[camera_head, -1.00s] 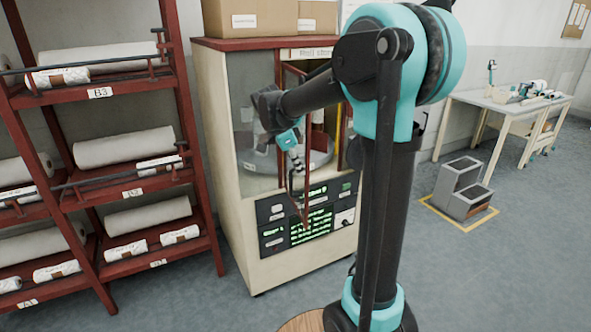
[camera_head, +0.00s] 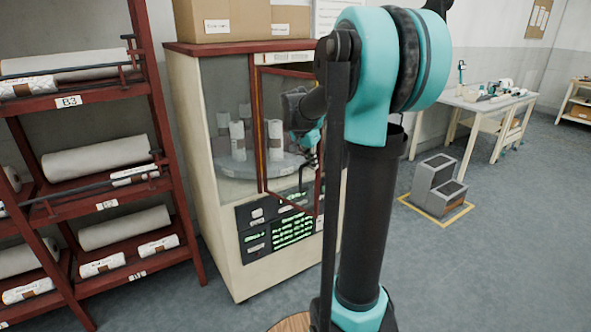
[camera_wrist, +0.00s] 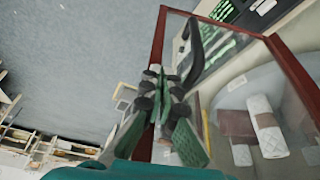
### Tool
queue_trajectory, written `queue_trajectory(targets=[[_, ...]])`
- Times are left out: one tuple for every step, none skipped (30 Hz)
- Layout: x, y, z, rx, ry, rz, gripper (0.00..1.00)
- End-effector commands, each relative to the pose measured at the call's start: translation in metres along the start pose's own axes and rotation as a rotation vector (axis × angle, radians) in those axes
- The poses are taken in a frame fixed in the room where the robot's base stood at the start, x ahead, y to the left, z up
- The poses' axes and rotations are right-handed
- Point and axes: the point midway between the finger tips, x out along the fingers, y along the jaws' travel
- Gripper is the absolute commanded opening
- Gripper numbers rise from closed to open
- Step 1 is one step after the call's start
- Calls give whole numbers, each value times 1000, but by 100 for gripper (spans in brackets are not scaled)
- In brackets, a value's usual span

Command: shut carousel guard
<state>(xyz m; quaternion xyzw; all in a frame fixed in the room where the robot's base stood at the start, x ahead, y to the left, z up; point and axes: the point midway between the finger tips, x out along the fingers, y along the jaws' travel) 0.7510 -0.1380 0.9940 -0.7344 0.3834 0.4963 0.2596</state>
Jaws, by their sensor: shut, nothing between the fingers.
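The carousel guard (camera_head: 259,130) is a glazed door with a dark red frame on the front of the cream cabinet (camera_head: 205,190). It stands partly open, its lower right corner out from the cabinet front. Behind its glass is a grey round carousel (camera_head: 235,167) with upright white rolls. My gripper (camera_head: 310,165) is shut and empty at the free-edge side of the guard, partly hidden by my arm. In the wrist view, my gripper (camera_wrist: 166,88) overlaps the red frame (camera_wrist: 157,45) beside a dark curved handle (camera_wrist: 195,48); contact is unclear.
A red rack (camera_head: 160,130) with white rolls stands left of the cabinet. Cardboard boxes (camera_head: 220,18) sit on top. Grey steps (camera_head: 437,187) stand on a yellow-marked floor patch at right, before a workbench (camera_head: 485,105). Open floor lies in front.

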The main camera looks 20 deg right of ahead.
Motion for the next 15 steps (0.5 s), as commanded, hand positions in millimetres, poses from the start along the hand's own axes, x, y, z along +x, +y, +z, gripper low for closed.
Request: queue_trajectory(targets=[[6, 3, -15, -33, -1, -15, 0], [9, 3, -23, -60, 0, -26, 0], [13, 3, -33, -95, -1, -40, 0], [16, 2, -41, -122, 0, -51, 0], [19, 2, -48, -149, 0, -61, 0], [23, 0, -58, -184, 0, -75, 0], [26, -1, -66, -210, 0, -86, 0], [29, -2, -73, -237, -1, -97, 0], [34, -5, -84, -272, -1, -111, 0], [36, -7, -91, -300, 0, -122, 0], [40, -9, -98, -326, 0, -132, 0], [43, -12, -108, -362, 0, -147, 0], [46, -15, -115, -388, -1, -157, 0], [49, -18, -122, -414, -1, -168, 0], [53, -22, -132, -451, -1, -183, 0]])
